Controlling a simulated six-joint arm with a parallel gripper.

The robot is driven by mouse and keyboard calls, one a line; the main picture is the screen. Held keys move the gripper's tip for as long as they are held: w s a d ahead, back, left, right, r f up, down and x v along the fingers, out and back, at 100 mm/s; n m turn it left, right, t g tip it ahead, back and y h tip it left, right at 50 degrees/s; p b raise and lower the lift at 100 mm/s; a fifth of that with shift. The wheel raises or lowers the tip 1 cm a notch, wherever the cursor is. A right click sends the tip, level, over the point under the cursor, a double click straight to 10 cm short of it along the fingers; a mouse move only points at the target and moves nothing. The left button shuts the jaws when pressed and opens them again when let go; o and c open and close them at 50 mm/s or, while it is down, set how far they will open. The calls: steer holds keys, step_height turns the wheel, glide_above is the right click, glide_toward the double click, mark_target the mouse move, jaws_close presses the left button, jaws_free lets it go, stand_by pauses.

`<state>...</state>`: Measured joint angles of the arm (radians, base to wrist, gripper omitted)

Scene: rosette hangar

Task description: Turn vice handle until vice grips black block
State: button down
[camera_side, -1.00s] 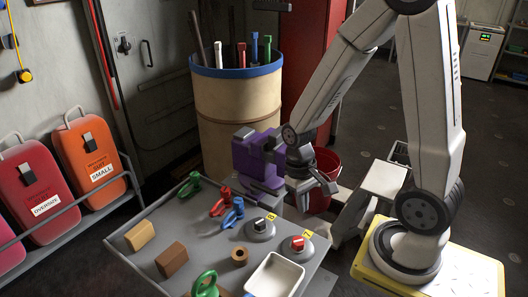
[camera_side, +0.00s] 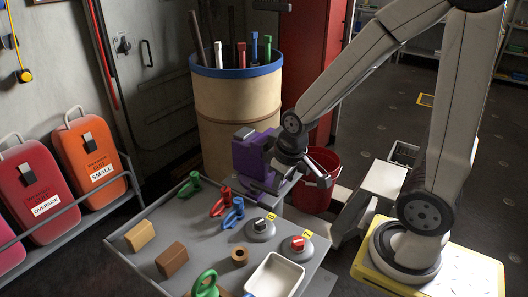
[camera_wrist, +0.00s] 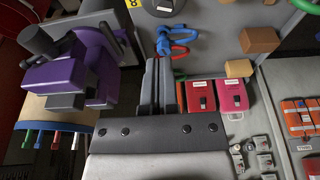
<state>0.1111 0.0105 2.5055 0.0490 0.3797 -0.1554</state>
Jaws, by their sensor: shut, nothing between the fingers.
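The purple vice (camera_side: 252,160) stands at the far corner of the grey table. It also shows at the left of the wrist view (camera_wrist: 92,70), with dark grey jaw parts and a dark rounded knob or handle part (camera_wrist: 36,40). I cannot clearly tell a black block from the vice's dark parts. My gripper (camera_side: 322,178) is just right of the vice in the side view, partly hiding its right side. In the wrist view its two fingers (camera_wrist: 159,62) are together, empty, right of the vice and apart from it.
Red and blue shackles (camera_side: 232,214), a green one (camera_side: 190,186), brown blocks (camera_side: 172,259), round knobs (camera_side: 261,230) and a white tray (camera_side: 274,277) occupy the table (camera_side: 205,245). A barrel of rods (camera_side: 235,110) stands behind the vice; a red bucket (camera_side: 318,190) is beside it.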

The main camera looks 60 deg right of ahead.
steer(key=w+d+r, duration=0.2)
steer(key=d+r, duration=0.2)
steer(key=d, duration=0.8)
step_height(320, 180, up, 3)
steer(key=t+h, duration=0.1)
glide_above(301, 166)
steer(key=s+d, duration=0.3)
steer(key=s, duration=0.1)
steer(key=shift+w+a+r+n, duration=0.15)
steer(key=shift+w+n, duration=0.05)
steer(key=shift+n, duration=0.1)
steer(key=shift+w, duration=0.1)
steer(key=d+x, duration=0.1)
steer(key=x, duration=1.2)
steer(key=shift+d+f, duration=0.2)
steer(key=shift+f, duration=0.2)
steer(key=shift+d+f+t+y, duration=0.3)
steer(key=shift+d+y, duration=0.15)
steer(key=shift+y, duration=0.25)
